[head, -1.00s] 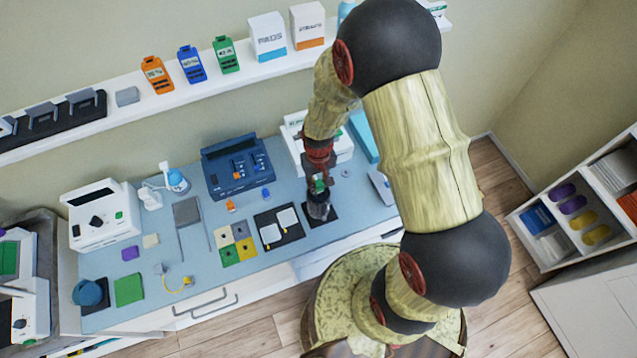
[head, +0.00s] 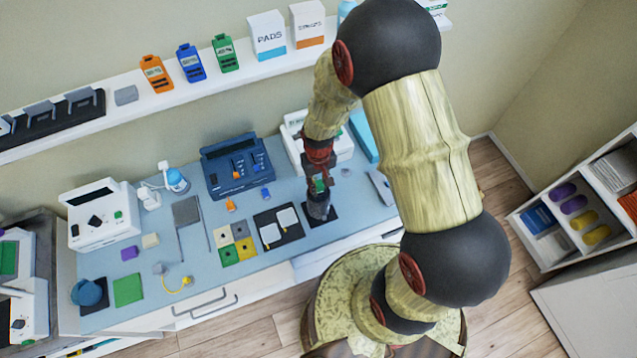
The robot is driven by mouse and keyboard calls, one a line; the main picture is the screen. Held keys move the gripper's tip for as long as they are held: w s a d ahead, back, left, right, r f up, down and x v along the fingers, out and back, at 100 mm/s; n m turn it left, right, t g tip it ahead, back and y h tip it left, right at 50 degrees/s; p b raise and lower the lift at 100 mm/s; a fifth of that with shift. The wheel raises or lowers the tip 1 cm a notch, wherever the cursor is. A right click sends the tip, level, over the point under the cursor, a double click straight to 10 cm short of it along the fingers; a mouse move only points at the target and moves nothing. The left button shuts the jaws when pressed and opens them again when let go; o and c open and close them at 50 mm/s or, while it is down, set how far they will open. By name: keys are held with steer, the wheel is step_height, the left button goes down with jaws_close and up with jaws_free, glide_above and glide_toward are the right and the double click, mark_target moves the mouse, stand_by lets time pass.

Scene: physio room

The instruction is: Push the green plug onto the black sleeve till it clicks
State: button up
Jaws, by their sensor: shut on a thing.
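My gripper (head: 319,178) points down over the right part of the blue-topped table. It is shut on the green plug (head: 319,186), of which only a small green patch shows between the fingers. The black sleeve (head: 319,207) stands upright on a black square base (head: 331,217) directly under the gripper. The plug is at or just above the sleeve's top. I cannot tell from this distance whether the two touch or how deep the plug sits.
Left of the sleeve lies a black mat with two white pads (head: 288,217). Behind stand a dark blue device (head: 236,168) and a white device (head: 344,148). Coloured square blocks (head: 246,248) lie further left. A wall shelf (head: 130,110) runs above the table.

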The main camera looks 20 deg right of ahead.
steer(key=shift+s+f+b, duration=0.1)
steer(key=shift+f+b, duration=0.8)
steer(key=shift+f, duration=0.1)
stand_by(2.5)
steer(key=shift+r, duration=0.1)
stand_by(1.2)
steer(key=o, duration=0.8)
steer(key=shift+o, duration=0.6)
steer(key=shift+r, duration=0.1)
steer(key=shift+r+p, duration=2.15)
steer(key=shift+r, duration=1.3)
